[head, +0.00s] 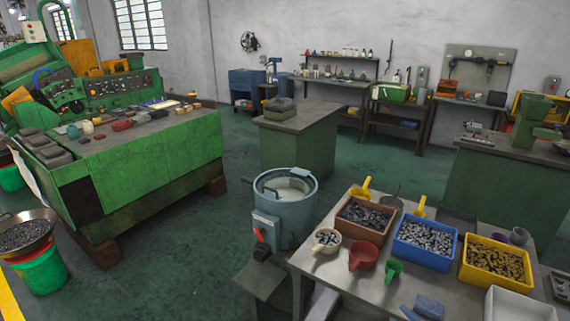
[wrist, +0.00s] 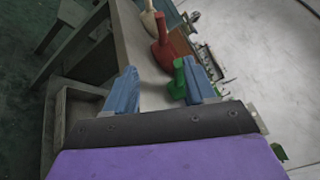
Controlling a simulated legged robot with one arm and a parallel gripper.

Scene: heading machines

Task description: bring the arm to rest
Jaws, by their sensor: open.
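My gripper (wrist: 160,70) is open, with its two blue fingers spread apart in the wrist view. Nothing is held between them. A green scoop (wrist: 178,82) shows in the gap close to the right finger, with a red scoop (wrist: 163,52) and a cream scoop (wrist: 149,22) beyond. In the head view, the blue fingers of my gripper (head: 419,308) show at the bottom edge, over the near part of the metal table (head: 345,286). The green scoop (head: 393,271) and red scoop (head: 363,256) stand on that table just beyond. Most of my arm is out of view.
Brown (head: 361,235), blue (head: 422,258) and yellow (head: 494,282) bins of small metal parts stand on the table. A white tray (head: 518,304) is at right. A blue-grey drum (head: 286,230) stands left of the table. Green floor (head: 215,265) is clear toward the green machine (head: 140,165).

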